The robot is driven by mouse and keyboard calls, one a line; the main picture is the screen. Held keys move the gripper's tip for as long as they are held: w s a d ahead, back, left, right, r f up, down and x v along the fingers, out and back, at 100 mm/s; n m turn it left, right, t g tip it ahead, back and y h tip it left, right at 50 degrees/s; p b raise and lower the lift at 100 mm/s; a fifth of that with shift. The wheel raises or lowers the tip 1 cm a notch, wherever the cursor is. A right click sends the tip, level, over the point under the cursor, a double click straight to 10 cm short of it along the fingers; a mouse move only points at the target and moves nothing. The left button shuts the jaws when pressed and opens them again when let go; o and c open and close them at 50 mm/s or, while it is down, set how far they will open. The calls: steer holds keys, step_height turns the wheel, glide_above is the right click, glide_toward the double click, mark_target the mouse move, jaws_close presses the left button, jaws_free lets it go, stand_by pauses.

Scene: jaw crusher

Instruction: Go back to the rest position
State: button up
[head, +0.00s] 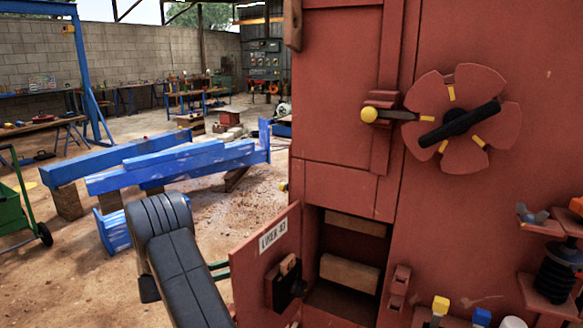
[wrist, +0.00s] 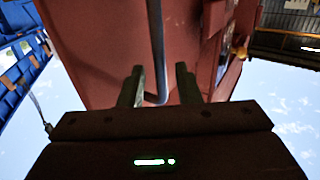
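My gripper (wrist: 157,76) shows in the wrist view with its two fingers apart and nothing held between them. A grey-blue bent rod (wrist: 158,50) on a red machine body (wrist: 95,40) shows behind the gap; I cannot tell how far off it is.
A small hatch door (head: 268,247) marked "LINER 03" stands open near my arm, with blocks (head: 350,273) inside the opening. A yellow-knobbed lever (head: 369,114) and a round red wheel (head: 480,85) are on the crusher. Blue beams (head: 170,168) lie to the left.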

steer(key=x, duration=0.3)
steer(key=shift+d, duration=0.25)
